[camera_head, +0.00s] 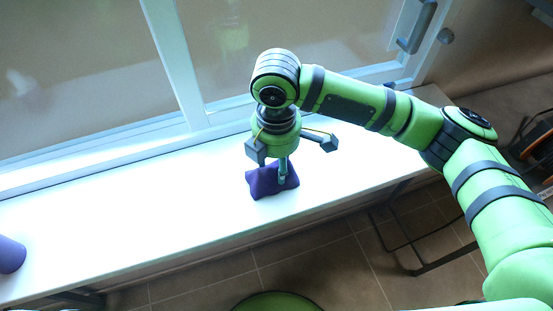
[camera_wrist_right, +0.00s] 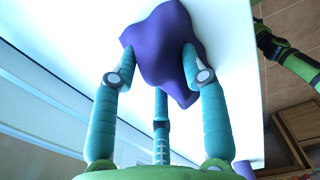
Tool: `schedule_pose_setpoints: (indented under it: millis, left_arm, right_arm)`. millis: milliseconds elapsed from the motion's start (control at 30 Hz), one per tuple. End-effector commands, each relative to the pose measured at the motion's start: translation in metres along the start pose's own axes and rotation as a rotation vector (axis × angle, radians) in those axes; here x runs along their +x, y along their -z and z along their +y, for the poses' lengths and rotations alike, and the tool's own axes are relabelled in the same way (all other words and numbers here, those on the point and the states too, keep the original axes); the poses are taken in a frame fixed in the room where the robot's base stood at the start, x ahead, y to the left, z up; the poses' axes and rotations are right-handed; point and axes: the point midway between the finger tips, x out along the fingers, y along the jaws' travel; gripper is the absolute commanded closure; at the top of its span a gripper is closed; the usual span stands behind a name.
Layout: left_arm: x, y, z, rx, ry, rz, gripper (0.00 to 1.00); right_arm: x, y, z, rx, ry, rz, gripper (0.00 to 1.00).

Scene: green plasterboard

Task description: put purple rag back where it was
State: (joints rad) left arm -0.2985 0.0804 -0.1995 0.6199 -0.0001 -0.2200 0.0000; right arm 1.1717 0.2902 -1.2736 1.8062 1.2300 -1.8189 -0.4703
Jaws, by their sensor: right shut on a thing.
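The purple rag (camera_head: 264,183) is a small crumpled cloth on the white table in front of the window. My right gripper (camera_head: 284,172) points down over it, and its fingers are shut on the rag. In the right wrist view the rag (camera_wrist_right: 164,45) lies between the teal fingers of my right gripper (camera_wrist_right: 160,70), against the white surface. I cannot tell whether the rag is lifted or still touches the table. My left gripper is not in view.
The white table (camera_head: 150,218) is mostly clear. A purple cylinder (camera_head: 10,255) stands at its far left end. A window with a white frame (camera_head: 175,60) runs along the back edge. Tiled floor (camera_head: 310,255) lies beyond the front edge.

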Motion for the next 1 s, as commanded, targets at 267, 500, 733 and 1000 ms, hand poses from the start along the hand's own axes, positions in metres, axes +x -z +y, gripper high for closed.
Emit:
schedule_pose_setpoints:
  millis: [267,500,733,1000]
  left_arm:
    - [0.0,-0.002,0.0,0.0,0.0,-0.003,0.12]
    - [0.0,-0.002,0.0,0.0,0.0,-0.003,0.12]
    - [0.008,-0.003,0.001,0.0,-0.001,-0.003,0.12]
    - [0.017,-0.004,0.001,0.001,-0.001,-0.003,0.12]
  right_arm:
    - [0.002,0.0,0.0,0.001,0.001,0.0,0.32]
    - [-0.001,0.0,0.0,0.0,0.0,0.0,0.32]
    - [-0.035,0.0,0.001,-0.001,-0.004,0.0,0.32]
    - [-0.092,0.001,0.001,0.001,-0.002,0.0,0.32]
